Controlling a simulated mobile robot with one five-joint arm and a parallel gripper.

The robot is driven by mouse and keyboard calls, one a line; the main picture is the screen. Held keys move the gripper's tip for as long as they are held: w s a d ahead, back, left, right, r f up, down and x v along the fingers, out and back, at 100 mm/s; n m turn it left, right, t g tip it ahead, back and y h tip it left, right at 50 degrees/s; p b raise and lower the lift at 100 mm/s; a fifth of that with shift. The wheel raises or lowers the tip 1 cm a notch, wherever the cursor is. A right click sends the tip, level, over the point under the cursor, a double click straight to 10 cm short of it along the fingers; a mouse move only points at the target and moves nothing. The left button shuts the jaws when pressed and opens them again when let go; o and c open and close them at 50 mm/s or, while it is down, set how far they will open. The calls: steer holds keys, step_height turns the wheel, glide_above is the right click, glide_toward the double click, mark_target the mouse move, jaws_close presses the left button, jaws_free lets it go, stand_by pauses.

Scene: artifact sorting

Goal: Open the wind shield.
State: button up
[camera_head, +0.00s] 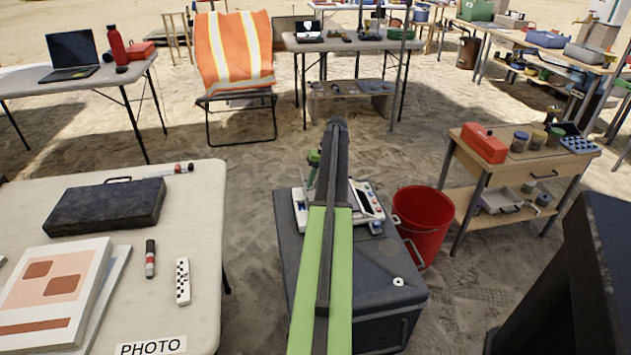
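A white device (368,206) with a dark display and buttons, which looks like a balance, sits on top of a dark grey case (385,265) in the middle. My green and dark arm crosses in front of it and hides most of its centre. I cannot make out a wind shield or whether one is open; it may be behind my arm. A small green part (313,158) shows just left of my arm above the device; I cannot tell what it belongs to. My gripper's fingers cannot be made out, nor whether they touch anything.
A red bucket (424,218) stands right of the case. A white table (205,225) with a black case (106,206) and books is at left. A wooden cart (467,187) with a red box (484,144) is at right. Sandy floor lies open behind the case.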

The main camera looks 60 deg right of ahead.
steer(key=shift+o, duration=1)
steer(key=p+v, duration=1.6)
steer(key=v, duration=0.1)
steer(key=shift+r, duration=0.2)
